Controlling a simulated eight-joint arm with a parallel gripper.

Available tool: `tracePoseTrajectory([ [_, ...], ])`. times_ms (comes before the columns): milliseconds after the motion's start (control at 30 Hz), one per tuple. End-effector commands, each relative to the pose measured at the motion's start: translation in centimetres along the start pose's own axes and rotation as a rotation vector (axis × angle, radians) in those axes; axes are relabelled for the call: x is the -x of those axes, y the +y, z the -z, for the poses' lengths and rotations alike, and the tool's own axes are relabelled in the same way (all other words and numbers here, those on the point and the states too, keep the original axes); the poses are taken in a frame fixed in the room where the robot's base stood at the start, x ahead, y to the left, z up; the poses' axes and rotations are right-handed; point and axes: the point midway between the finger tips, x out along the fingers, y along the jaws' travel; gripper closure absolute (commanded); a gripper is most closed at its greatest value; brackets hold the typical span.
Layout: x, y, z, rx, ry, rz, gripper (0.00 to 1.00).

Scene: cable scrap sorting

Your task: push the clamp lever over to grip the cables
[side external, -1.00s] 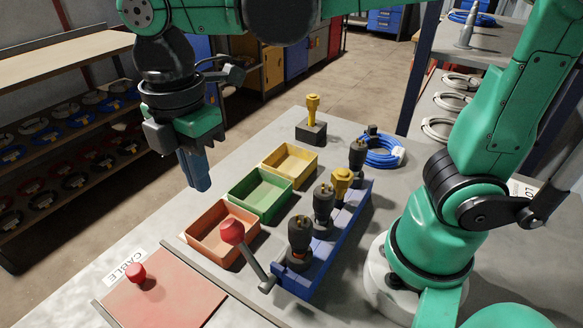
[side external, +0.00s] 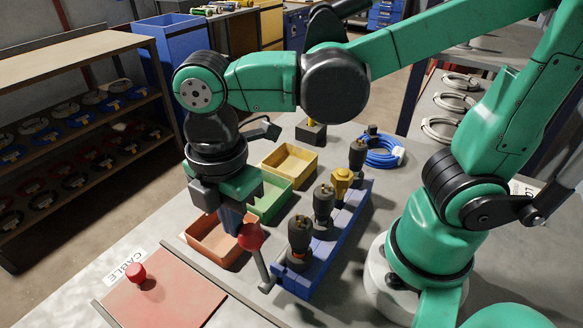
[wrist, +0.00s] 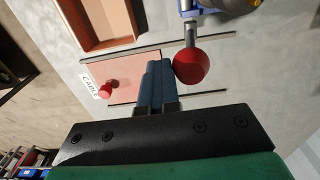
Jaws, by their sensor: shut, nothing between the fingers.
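The clamp lever, a grey rod with a red ball knob (side external: 250,237), rises from the near end of the blue clamp block (side external: 296,285). It leans a little to the left in the side view. My gripper (side external: 234,224) is shut and empty, low beside the knob on its left, and seems to touch it. In the wrist view the blue fingers (wrist: 156,88) are together, with the red knob (wrist: 191,66) right against their right side. Black plug-like pieces (side external: 300,233) and a yellow one (side external: 342,180) stand along the blue block. I cannot make out cables in the clamp.
Orange (side external: 205,240), green (side external: 268,208) and yellow (side external: 290,163) trays stand in a row left of the block. A red panel with a red knob (side external: 135,272) lies at the front left. A blue cable coil (side external: 384,152) lies behind.

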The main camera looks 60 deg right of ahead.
Motion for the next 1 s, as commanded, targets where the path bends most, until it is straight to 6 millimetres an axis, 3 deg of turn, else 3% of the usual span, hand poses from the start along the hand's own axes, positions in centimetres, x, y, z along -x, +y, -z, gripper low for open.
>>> tracePoseTrajectory([
  [500,-0.4,-5.4,0.0,0.004,0.0,0.003,1.0],
  [1000,-1.0,-6.7,0.0,0.001,0.0,0.005,1.0],
])
